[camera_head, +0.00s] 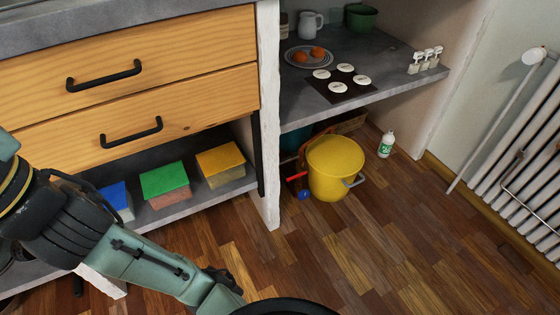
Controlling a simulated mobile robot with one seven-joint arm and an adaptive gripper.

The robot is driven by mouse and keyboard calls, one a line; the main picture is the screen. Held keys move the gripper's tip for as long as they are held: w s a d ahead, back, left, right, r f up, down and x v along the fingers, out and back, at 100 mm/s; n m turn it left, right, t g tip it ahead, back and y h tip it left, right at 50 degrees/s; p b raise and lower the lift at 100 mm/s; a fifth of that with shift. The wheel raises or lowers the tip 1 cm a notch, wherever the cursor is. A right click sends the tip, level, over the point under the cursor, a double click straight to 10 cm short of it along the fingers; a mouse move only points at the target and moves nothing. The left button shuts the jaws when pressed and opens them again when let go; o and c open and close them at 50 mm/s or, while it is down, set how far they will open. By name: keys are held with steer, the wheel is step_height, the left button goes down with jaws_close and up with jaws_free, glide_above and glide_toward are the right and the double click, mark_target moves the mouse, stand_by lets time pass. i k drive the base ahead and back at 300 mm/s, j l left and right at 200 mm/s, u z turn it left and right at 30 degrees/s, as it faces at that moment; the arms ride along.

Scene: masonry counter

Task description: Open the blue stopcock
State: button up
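A small round blue part (304,194), which looks like the blue stopcock, sits low beside the left side of a yellow bucket (336,165) under the counter. A red part (297,177) shows just above it, also next to the bucket. Both are small, and the pipework behind them is mostly hidden by the bucket and shadow, so I cannot tell the handle's position. My arm crosses the lower left of the picture, well in front of and apart from the blue part. I cannot make out my gripper's fingers in this view.
A white pillar (269,120) stands left of the bucket. A low shelf with coloured boxes (165,184) is farther left, under wooden drawers. A white bottle (386,145) and a radiator (520,150) are to the right. The wooden floor (400,235) in front is clear.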

mark_target(303, 195)
steer(key=i+l+u, duration=0.25)
steer(key=l, duration=0.3)
steer(key=i+l+u, duration=0.1)
steer(key=i+l, duration=0.15)
steer(key=i+l+u, duration=0.15)
steer(key=l, duration=0.25)
steer(key=k, duration=0.55)
steer(key=k+l+z, duration=0.1)
steer(key=k, duration=0.4)
steer(key=i+j, duration=0.2)
steer(key=i, duration=0.25)
